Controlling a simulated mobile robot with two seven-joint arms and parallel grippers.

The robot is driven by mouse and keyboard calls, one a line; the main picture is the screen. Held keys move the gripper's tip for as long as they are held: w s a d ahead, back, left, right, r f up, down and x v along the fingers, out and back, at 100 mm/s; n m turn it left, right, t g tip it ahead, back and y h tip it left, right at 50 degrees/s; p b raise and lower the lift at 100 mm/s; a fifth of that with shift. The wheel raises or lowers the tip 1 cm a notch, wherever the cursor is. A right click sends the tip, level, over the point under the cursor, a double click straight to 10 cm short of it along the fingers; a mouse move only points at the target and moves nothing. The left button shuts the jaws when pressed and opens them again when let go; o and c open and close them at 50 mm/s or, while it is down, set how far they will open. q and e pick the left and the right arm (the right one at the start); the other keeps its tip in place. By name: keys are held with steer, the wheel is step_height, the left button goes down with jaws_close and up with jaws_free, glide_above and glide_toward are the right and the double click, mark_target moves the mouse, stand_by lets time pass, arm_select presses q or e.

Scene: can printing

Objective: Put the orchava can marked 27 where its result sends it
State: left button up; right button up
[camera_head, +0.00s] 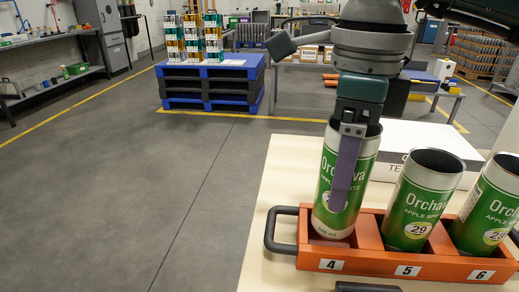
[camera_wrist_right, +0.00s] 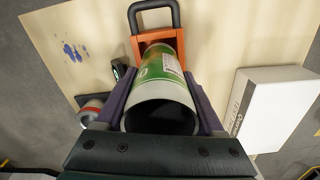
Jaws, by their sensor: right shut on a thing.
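My right gripper (camera_head: 343,190) is shut on a green and silver Orchava can (camera_head: 325,185), one finger lying across its front. The can stands upright at slot 4 of an orange tray (camera_head: 345,252); its lower rim shows at the slot, and I cannot tell whether it touches the floor. The finger partly covers its number, so I cannot read it. In the right wrist view the can (camera_wrist_right: 160,90) sits between both fingers, its open end toward the camera. A can marked 29 (camera_head: 416,200) stands in slot 5, another Orchava can (camera_head: 490,205) in slot 6. My left gripper is not in view.
The tray has a dark handle (camera_head: 270,230) on its left. A white box (camera_head: 425,140) stands behind the tray. The right wrist view shows a blue stain (camera_wrist_right: 72,52) on the table and a silver-red object (camera_wrist_right: 92,108). A blue pallet stack (camera_head: 212,80) stands across the open floor.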

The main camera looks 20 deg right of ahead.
step_height(320, 180, down, 3)
steer(key=shift+f, duration=0.15)
steer(key=shift+f, duration=0.2)
steer(key=o, duration=1.3)
steer(key=shift+r, duration=0.1)
steer(key=shift+r, duration=0.2)
step_height(320, 180, up, 12)
steer(key=shift+f+b, duration=0.1)
steer(key=shift+b, duration=0.2)
